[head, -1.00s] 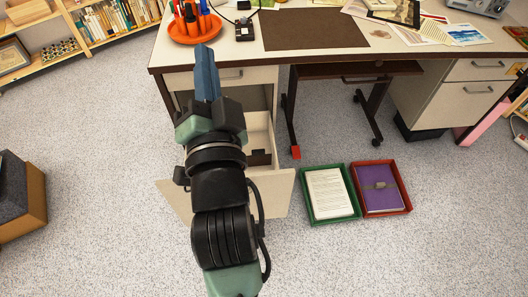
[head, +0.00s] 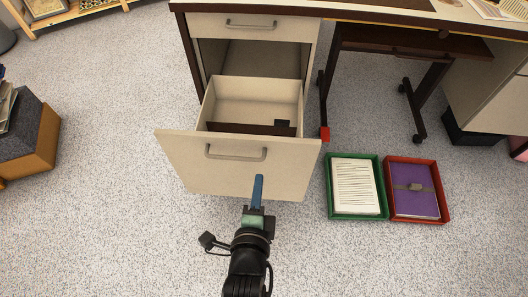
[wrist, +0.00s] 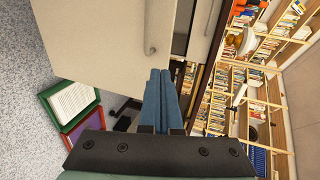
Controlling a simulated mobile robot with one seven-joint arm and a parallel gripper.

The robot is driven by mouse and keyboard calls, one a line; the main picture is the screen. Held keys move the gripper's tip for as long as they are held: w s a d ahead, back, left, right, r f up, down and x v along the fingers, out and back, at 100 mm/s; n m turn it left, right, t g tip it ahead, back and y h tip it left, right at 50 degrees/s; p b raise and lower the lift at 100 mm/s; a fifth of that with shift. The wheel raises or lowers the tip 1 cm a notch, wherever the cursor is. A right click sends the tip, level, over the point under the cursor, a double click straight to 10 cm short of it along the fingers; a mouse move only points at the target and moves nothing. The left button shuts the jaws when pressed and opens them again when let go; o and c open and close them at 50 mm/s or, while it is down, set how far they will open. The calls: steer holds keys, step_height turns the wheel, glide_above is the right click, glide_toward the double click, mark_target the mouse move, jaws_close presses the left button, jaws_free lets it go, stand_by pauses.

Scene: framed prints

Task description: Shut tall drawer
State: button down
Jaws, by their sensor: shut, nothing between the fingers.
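The tall drawer (head: 180,160) is pulled far out of the left pedestal of the desk. Its cream front with a grey bar handle (head: 235,153) faces me, and a dark divider shows inside. My gripper (head: 257,180) is shut and empty, its blue fingers together in front of the lower part of the drawer front, below and right of the handle. I cannot tell whether the fingertips touch the front. The wrist view shows the shut fingers (wrist: 160,85) beside a cream panel with a handle (wrist: 151,35).
A shut shallow drawer (head: 285,28) is above the opening. A green tray with papers (head: 330,205) and a red tray with a purple book (head: 440,205) lie on the floor to the right. A grey and tan box (head: 40,140) stands at the left. Carpet is clear around my arm.

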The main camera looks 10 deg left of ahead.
steer(key=b, duration=0.3)
glide_toward(263, 142)
steer(key=x, duration=0.5)
steer(key=shift+s+f, duration=0.1)
steer(key=shift+f, duration=0.2)
steer(key=shift+w, duration=0.85)
steer(key=shift+w, duration=0.1)
